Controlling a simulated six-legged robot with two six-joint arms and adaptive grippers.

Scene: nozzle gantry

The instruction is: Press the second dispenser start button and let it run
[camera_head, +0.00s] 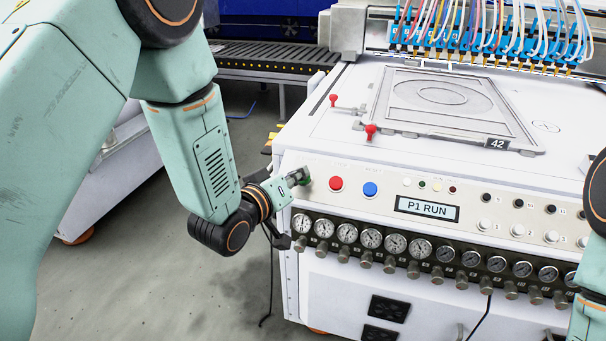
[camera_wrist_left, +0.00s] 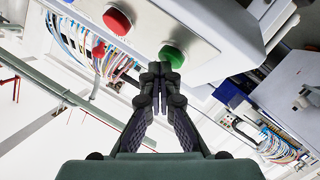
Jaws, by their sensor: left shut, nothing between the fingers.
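The dispenser (camera_head: 350,110) is a white machine with a sloped front panel. Its green start button (camera_head: 307,181) is at the panel's left end, mostly hidden by my left gripper. In the left wrist view the green button (camera_wrist_left: 172,55) is just beyond the fingertips. My left gripper (camera_head: 298,177) is shut and empty, its tips at the button; I cannot tell whether they touch it. It also shows in the left wrist view (camera_wrist_left: 158,72). The display (camera_head: 427,209) reads "P1 RUN". My right gripper is out of view; only part of that arm shows at the right edge.
A red button (camera_head: 336,184) and a blue button (camera_head: 370,189) sit right of the green one. A row of gauges (camera_head: 396,244) with knobs runs below. Red-tipped clamps (camera_head: 371,131) and a plate marked 42 (camera_head: 497,144) are on top. A conveyor (camera_head: 265,60) stands behind.

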